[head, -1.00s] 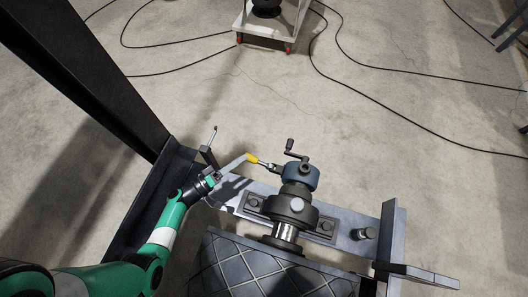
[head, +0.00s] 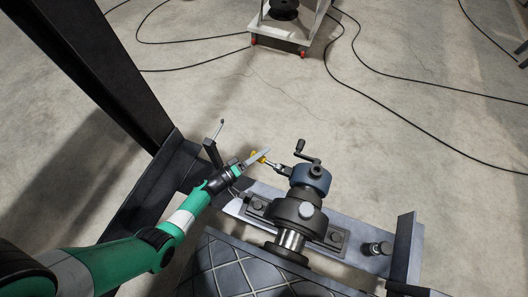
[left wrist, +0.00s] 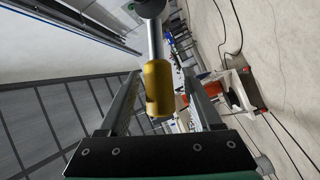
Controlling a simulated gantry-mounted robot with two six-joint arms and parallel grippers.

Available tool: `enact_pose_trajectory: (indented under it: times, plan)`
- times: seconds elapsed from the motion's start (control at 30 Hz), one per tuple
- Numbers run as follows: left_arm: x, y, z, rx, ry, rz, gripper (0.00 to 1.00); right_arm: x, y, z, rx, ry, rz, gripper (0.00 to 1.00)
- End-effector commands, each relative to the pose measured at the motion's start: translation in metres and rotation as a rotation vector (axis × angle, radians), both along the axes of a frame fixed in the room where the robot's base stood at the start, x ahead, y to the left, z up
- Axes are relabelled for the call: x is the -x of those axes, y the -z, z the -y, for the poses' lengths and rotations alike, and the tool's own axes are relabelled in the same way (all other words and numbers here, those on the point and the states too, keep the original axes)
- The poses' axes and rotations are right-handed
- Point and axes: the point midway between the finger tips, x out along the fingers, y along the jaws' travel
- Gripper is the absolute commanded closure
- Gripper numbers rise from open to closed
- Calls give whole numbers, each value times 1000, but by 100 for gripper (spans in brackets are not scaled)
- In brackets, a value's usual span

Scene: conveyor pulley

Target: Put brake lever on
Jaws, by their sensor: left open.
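The brake lever is a thin metal rod with a yellow handle (head: 262,159). It sticks out to the left from the blue-grey brake housing (head: 312,178) on top of the pulley shaft. My left gripper (head: 261,155) is open, with its fingers at the yellow handle. In the left wrist view the yellow handle (left wrist: 159,88) hangs between the two open fingers, with a visible gap on both sides. The fingers partly cover the handle in the head view. My right gripper is not in view.
A dark crank handle (head: 308,151) rises from the housing. A bearing block (head: 297,212) sits below it on a steel frame plate (head: 350,238), above the ribbed pulley drum (head: 235,268). A dark steel beam (head: 95,70) stands at left. The floor behind is clear except for cables and a cart (head: 283,36).

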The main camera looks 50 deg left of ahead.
Motion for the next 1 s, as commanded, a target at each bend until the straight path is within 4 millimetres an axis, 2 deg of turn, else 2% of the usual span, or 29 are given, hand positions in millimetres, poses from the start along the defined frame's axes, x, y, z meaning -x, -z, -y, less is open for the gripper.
enact_pose_trajectory:
  times: [0.13, 0.4, 0.77, 1.0]
  plan:
    - [-13, 1, 2, 0, 1, 0, 34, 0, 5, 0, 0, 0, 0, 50]
    - [-15, 0, 2, 0, 0, -1, 34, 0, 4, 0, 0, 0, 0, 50]
    - [-15, 0, 2, 0, 0, -1, 99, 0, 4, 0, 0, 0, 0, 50]
    - [-15, 0, 2, 0, 0, -1, 100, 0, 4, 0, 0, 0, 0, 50]
